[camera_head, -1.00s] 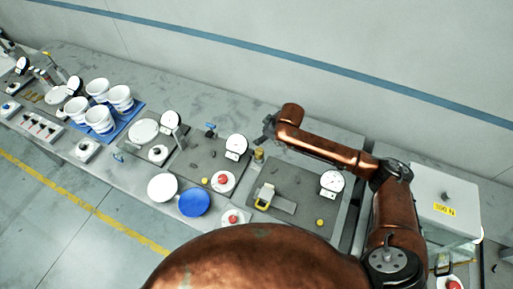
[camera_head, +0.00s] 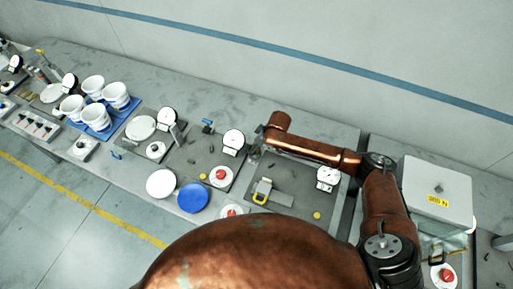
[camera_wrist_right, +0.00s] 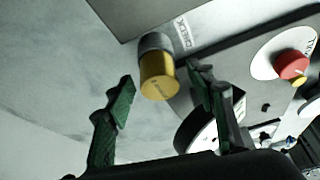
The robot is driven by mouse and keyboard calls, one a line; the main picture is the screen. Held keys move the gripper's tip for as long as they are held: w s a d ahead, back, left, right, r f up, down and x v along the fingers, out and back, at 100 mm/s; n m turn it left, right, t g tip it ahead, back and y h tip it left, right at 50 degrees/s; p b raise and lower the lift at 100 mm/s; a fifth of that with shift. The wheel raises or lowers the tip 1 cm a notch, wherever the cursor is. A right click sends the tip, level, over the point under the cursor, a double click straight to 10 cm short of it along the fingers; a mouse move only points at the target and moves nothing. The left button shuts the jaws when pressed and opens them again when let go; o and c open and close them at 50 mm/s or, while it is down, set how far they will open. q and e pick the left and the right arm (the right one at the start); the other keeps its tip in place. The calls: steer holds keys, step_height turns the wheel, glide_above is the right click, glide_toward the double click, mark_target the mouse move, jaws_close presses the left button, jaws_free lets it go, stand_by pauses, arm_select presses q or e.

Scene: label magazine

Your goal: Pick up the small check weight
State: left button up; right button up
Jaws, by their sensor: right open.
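The check weight (camera_wrist_right: 158,78) shows in the right wrist view as a small brass cylinder with a grey band at its far end, beside a "CHECK" label (camera_wrist_right: 187,33). My right gripper (camera_wrist_right: 163,88) is open, with its green-padded fingertips on either side of the weight's near end. Gaps show between the pads and the weight, so it is not held. In the head view my right gripper (camera_head: 256,150) is at the back edge of a dark mat (camera_head: 290,180) and hides the weight. My left gripper is not in view.
A white dial (camera_head: 234,140) and a red button (camera_head: 220,174) stand left of my right gripper. A yellow-handled tool (camera_head: 262,192) lies in front of it. White cups (camera_head: 116,95) stand on a blue tray at the left. A white box (camera_head: 438,192) is at the right.

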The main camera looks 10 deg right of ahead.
steer(key=shift+c, duration=0.4)
jaws_close()
steer(key=shift+r, duration=0.1)
